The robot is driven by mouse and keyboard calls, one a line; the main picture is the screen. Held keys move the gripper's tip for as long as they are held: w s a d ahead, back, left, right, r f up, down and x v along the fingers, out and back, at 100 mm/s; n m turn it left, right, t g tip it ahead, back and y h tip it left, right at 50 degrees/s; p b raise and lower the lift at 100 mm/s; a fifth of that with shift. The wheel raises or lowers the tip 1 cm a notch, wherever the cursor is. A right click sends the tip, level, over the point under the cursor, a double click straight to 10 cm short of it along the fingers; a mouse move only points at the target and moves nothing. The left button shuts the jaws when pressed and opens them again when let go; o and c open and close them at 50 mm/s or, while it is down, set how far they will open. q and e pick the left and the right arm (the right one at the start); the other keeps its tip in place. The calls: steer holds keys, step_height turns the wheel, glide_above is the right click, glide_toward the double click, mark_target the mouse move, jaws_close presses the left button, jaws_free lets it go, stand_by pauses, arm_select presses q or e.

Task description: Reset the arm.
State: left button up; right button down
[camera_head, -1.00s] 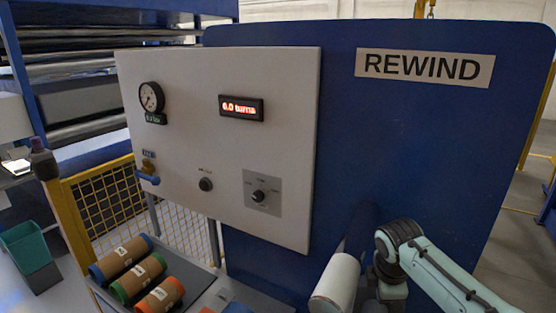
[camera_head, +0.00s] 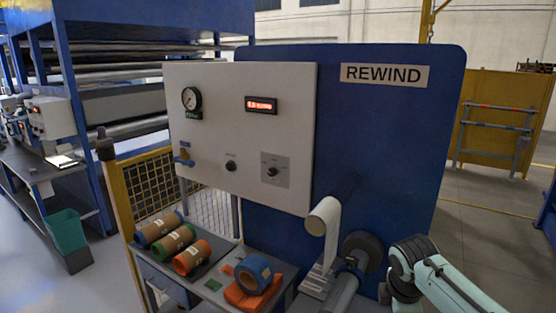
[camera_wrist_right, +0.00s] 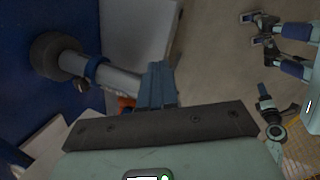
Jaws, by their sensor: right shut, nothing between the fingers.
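My right arm (camera_head: 435,277) comes in at the lower right of the head view, beside the rewind stand's shaft; its gripper is not clear there. In the right wrist view my right gripper (camera_wrist_right: 157,85) has its blue fingers together with nothing between them. My left gripper does not show in the head view.
The blue REWIND panel (camera_head: 400,130) carries a white control board (camera_head: 225,120). A white web (camera_head: 325,220) hangs near the shaft (camera_head: 345,290). Open floor lies right.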

steer(key=s+a+f+m+g+y, duration=0.1)
steer(key=a+f+m+y, duration=0.2)
steer(key=f, duration=1.1)
steer(key=a+f+m+g+y, duration=0.1)
steer(key=a+f+m, duration=0.35)
steer(key=f, duration=1.05)
steer(key=s+a+f+m, duration=0.3)
steer(key=s+f+m, duration=0.3)
steer(key=s+f, duration=0.3)
steer(key=s+a+f+m+y, duration=0.1)
steer(key=s+f+m, duration=0.5)
steer(key=s, duration=0.8)
step_height(320, 180, down, 4)
steer(key=shift+s+a+r+g+y, duration=0.15)
steer(key=shift+s+a+g+y, duration=0.2)
steer(key=shift+a, duration=0.55)
